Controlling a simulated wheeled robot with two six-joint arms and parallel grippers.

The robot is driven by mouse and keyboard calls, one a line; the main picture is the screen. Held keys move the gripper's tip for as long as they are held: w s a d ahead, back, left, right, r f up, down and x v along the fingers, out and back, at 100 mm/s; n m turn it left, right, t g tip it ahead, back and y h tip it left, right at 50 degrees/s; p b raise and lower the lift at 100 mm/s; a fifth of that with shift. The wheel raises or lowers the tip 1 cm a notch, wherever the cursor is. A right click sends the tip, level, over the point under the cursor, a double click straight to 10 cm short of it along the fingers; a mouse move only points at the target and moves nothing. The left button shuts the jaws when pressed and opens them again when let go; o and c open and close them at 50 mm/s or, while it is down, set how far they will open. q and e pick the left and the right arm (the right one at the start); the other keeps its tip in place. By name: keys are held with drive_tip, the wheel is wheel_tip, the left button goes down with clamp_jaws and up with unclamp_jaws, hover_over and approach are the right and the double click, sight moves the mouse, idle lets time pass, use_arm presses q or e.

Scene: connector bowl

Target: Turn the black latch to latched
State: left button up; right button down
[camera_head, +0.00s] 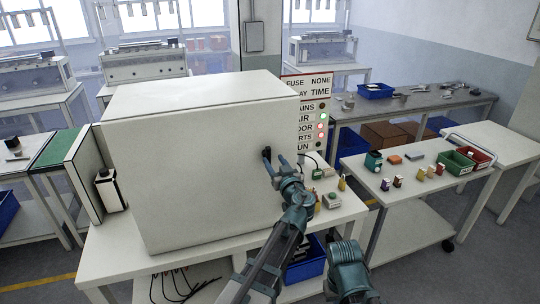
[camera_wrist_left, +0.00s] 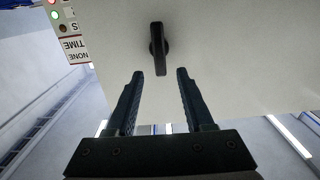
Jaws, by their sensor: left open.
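The black latch (camera_head: 266,153) is a small knob with a bar handle near the right edge of the front of a large white cabinet (camera_head: 190,170). In the left wrist view the latch (camera_wrist_left: 158,48) has its bar upright in the picture, in front of a round base. My left gripper (camera_head: 281,166) is just beside the latch in the head view, with its fingers apart and empty. In the wrist view the left gripper (camera_wrist_left: 160,76) has the lower end of the bar centred between its fingertips, touching neither finger. Whether the fingertips reach the bar's depth is unclear.
A status panel (camera_head: 308,113) with red and green lights stands right of the cabinet. Small parts lie on the cabinet's table (camera_head: 345,210). A white cart (camera_head: 425,190) holds a green bin (camera_head: 457,161) and a red bin (camera_head: 477,156). My right arm shows at the bottom.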

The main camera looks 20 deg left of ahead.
sight(269, 153)
use_arm(q)
drive_tip(key=shift+x, duration=2.55)
clamp_jaws()
